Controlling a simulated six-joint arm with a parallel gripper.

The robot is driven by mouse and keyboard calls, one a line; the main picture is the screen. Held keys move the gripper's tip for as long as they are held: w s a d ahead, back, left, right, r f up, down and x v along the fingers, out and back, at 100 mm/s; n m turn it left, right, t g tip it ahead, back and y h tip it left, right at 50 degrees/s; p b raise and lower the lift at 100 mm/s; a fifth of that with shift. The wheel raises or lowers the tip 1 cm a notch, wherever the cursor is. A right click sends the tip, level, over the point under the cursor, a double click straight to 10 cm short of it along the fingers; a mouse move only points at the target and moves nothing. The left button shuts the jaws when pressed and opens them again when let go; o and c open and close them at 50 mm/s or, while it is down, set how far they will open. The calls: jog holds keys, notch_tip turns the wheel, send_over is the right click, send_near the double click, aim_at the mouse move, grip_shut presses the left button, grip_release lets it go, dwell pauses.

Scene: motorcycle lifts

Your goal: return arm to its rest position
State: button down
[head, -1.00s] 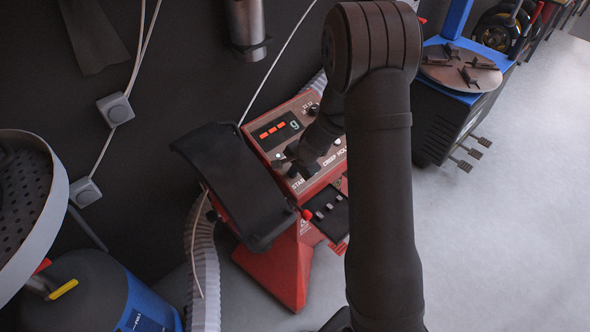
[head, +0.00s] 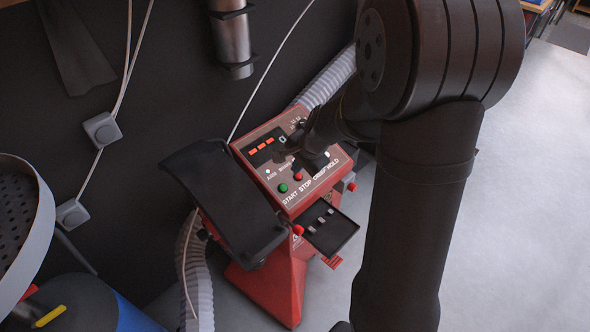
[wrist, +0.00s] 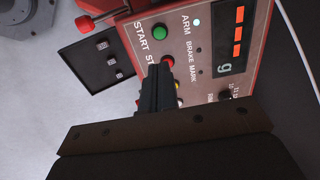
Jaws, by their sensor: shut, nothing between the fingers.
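My gripper (head: 292,148) is in front of the control panel (head: 268,178) of a red machine in the head view. Its fingers are together and empty, and they cover part of the panel. In the wrist view the shut fingers (wrist: 161,70) point at the panel, beside a red button (wrist: 168,59); I cannot tell whether they touch it. A green button (wrist: 159,32) by the word START is clear of them. My upper arm and elbow fill the right middle of the head view.
A black tray (head: 336,236) with small grey pieces juts from the machine's front. A black flap-like part (head: 215,190) stands at its left. A ribbed hose (head: 330,78) runs behind. Grey floor (head: 530,200) at right is open.

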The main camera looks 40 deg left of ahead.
dwell(0.4)
jog(key=x, duration=0.8)
jog(key=shift+a+f, duration=0.1)
jog(key=shift+f, duration=0.2)
jog(key=shift+r, duration=0.35)
jog(key=shift+v, duration=1.3)
jog(key=shift+f, duration=0.15)
